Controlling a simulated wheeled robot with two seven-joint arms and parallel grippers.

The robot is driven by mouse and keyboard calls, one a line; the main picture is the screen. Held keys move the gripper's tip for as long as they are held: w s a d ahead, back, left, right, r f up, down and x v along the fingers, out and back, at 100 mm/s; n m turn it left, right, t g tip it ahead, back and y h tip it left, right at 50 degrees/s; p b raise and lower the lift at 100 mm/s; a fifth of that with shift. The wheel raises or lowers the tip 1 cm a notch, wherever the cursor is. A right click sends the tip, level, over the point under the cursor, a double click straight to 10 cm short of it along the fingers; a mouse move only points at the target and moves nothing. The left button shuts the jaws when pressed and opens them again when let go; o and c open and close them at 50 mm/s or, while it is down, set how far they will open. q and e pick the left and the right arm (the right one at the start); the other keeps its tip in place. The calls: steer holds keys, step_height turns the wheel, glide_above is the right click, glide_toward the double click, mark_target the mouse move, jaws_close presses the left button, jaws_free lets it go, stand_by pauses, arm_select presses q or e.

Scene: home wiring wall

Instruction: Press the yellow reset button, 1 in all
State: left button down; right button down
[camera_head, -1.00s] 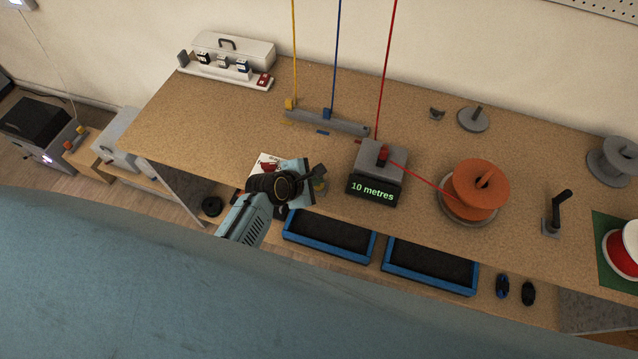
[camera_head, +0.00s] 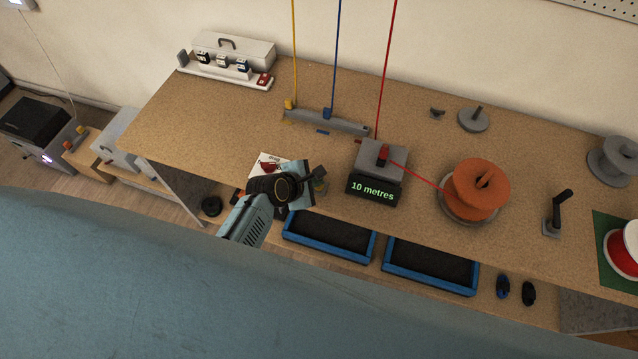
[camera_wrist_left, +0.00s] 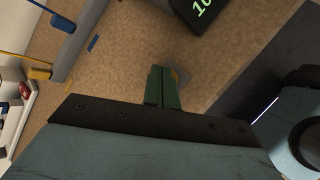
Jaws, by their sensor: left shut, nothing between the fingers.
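My left gripper (camera_head: 320,173) is over the front part of the bench, left of the display box. Its fingers are shut and empty; they show green and closed together in the left wrist view (camera_wrist_left: 162,86). A small grey piece with a dull yellow part (camera_wrist_left: 182,76) shows just past the fingertips and is partly hidden by them. It also shows beside the gripper in the head view (camera_head: 321,188). It may be the reset button, but too little shows to be sure. I cannot tell whether the fingers touch it. My right gripper is not in view.
The grey display box (camera_head: 376,175) reads "10 metres", with a red wire running to the orange spool (camera_head: 475,190). Blue-rimmed trays (camera_head: 329,236) are below the front edge.

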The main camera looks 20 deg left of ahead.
arm_select(q)
steer(key=shift+f, duration=0.45)
stand_by(0.6)
stand_by(0.4)
steer(key=shift+r+p, duration=0.85)
steer(key=shift+r, duration=0.05)
step_height(320, 180, up, 5)
steer(key=p, duration=0.5)
steer(key=shift+p, duration=0.35)
